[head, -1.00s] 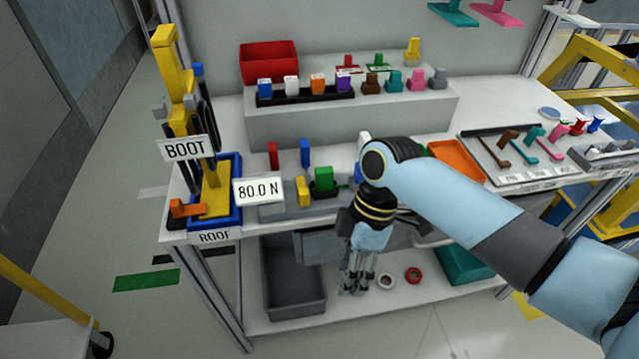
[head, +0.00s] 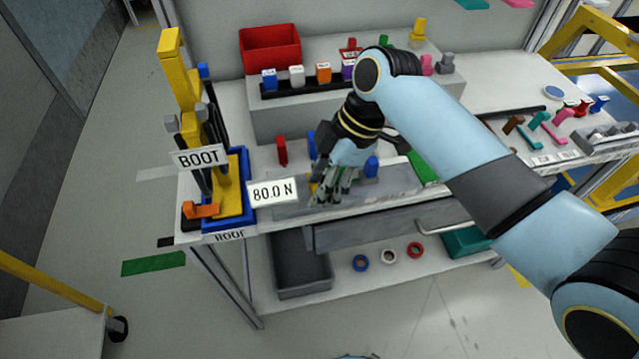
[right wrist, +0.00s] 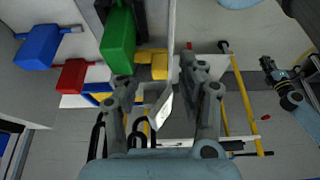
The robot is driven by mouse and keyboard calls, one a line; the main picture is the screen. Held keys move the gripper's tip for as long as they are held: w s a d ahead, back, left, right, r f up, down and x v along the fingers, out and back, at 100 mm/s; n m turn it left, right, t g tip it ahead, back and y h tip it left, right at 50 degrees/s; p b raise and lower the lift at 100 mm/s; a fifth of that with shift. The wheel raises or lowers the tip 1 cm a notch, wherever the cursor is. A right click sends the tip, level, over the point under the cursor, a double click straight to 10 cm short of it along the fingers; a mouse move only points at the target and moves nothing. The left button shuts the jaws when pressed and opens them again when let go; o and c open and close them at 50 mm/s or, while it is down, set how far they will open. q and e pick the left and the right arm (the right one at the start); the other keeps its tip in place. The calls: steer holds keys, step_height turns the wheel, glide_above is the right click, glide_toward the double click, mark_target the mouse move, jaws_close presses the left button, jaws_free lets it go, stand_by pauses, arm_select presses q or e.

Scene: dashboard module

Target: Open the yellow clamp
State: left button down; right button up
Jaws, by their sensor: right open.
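The yellow clamp is mostly hidden behind my right gripper in the head view, with only a bit of yellow (head: 313,188) showing. In the right wrist view the yellow clamp's handle (right wrist: 158,66) shows between my fingertips, farther along than them; I cannot tell if they touch it. My right gripper (head: 325,198) is open, pointing down over the front of the bench, just right of the 80.0 N sign (head: 272,192). Its two fingers also show in the right wrist view (right wrist: 160,82).
A green block (right wrist: 118,42) lies close beside the fingers. Red (head: 282,150) and blue (head: 312,145) handles stand behind the gripper, another blue one (head: 371,167) to its right. The BOOT stand with a blue tray (head: 245,205) is at left.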

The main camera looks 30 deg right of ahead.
steer(key=shift+a+f, duration=0.2)
steer(key=shift+f, duration=0.2)
jaws_close()
